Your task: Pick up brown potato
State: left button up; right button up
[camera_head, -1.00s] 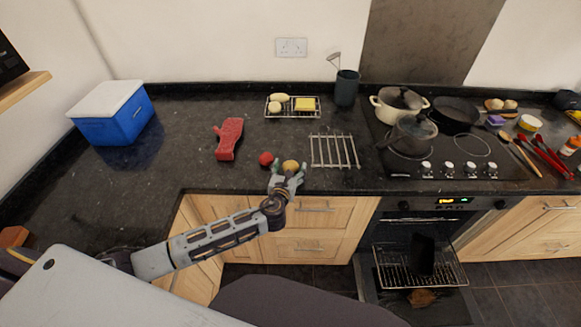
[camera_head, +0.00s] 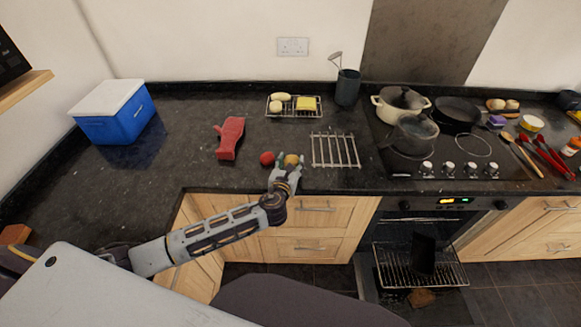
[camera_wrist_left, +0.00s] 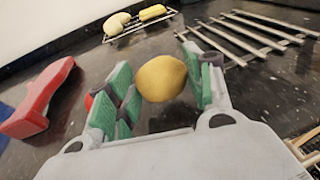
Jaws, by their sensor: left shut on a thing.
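The brown potato (camera_head: 291,160), yellowish and round, is at the front edge of the dark counter, left of the wire rack. My left gripper (camera_head: 288,163) is shut on it. In the left wrist view the potato (camera_wrist_left: 161,78) sits between the green finger pads (camera_wrist_left: 165,86), touching or nearly touching both sides. I cannot tell whether it is clear of the counter. My right gripper is not in view.
A red round item (camera_head: 267,158) lies just left of the potato, with a red mitt (camera_head: 229,139) further left. A wire rack (camera_head: 335,151) is close on the right. A loaded small rack (camera_head: 293,116) stands behind. The oven below is open.

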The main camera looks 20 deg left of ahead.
pick_arm(q)
notch_tip(320, 180, up, 8)
jog(key=shift+f, duration=0.2)
dwell(0.9)
